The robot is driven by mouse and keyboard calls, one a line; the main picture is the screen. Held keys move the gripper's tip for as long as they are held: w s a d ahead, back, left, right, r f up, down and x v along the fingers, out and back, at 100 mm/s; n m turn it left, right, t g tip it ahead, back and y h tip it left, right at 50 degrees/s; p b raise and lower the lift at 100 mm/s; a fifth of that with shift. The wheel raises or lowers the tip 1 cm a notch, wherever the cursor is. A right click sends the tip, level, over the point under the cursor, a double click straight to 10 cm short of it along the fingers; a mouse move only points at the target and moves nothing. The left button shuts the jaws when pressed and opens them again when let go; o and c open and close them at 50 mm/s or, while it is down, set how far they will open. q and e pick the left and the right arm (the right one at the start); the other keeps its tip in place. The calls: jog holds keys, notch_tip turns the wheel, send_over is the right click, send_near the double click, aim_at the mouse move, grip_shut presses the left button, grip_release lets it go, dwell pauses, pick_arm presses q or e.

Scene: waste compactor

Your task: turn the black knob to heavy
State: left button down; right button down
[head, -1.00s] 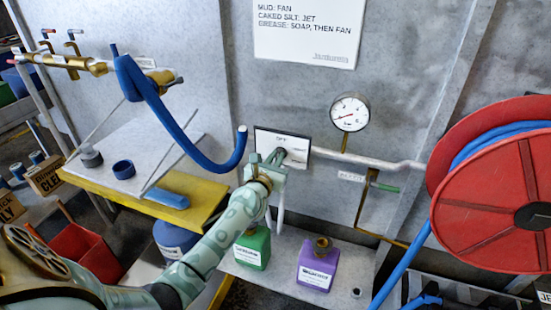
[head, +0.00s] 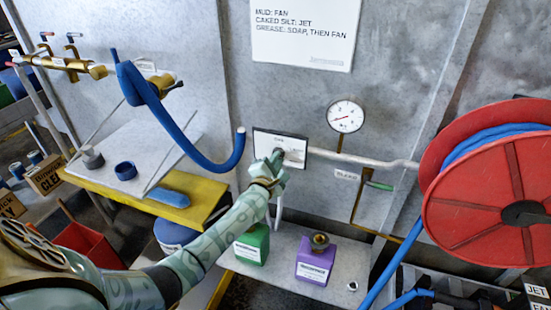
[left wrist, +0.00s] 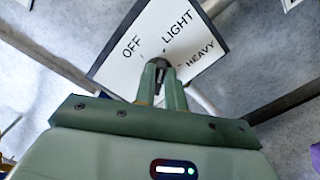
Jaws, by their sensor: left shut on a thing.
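The black knob (left wrist: 159,63) is a small dark shape between my left fingertips in the left wrist view. It sits on a white dial plate (left wrist: 135,72) lettered OFF, LIGHT and HEAVY, which also shows on the wall in the head view (head: 296,156). My left gripper (left wrist: 161,76) is shut on the knob, and in the head view it is at the plate (head: 276,156). The fingers cover most of the knob, so I cannot tell which word it points to. My right gripper is not in view.
A pressure gauge (head: 345,116) and a pipe (head: 365,160) are right of the plate. A blue hose (head: 205,167) hangs to its left. Green (head: 252,246) and purple (head: 317,262) jugs stand below on a shelf. A red hose reel (head: 475,190) is at right.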

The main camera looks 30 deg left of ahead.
pick_arm(q)
jog(key=shift+f+m+p, duration=0.2)
jog(key=shift+m+p, duration=0.35)
jog(key=shift+m, duration=1.5)
jog(key=shift+f+m+p, duration=0.2)
jog(key=shift+m+p, duration=0.35)
jog(key=shift+m, duration=1.45)
jog(key=shift+f+m+p, duration=0.2)
jog(key=shift+m+p, duration=0.35)
jog(key=shift+m, duration=1.5)
jog(key=c, duration=1.5)
grip_release()
jog(key=shift+o, duration=0.2)
jog(key=p+v, duration=0.4)
jog(key=v, duration=1.2)
jog(key=shift+s+p, duration=0.2)
jog(key=shift+p, duration=0.1)
jog(key=shift+f, duration=0.1)
